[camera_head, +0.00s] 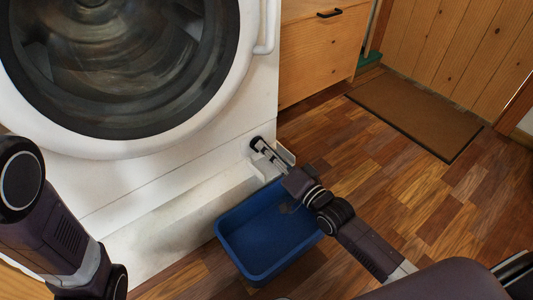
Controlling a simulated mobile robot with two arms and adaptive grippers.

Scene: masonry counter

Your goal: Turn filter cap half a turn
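The white washing machine (200,160) fills the upper left. Low on the right of its front, a small white flap (286,154) stands out. My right gripper (261,148) reaches up and left from the lower right, its fingertips at a small dark spot beside this flap. The filter cap cannot be made out clearly; the fingers cover that spot. Whether the fingers are shut on the cap is too small to tell. Of my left arm only links show at the left; its gripper is out of view.
A blue tray (232,249) lies on the wooden floor below the flap, under my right forearm. A wooden cabinet (318,62) with a black handle stands right of the machine. A brown mat (420,112) lies further right; the floor between is clear.

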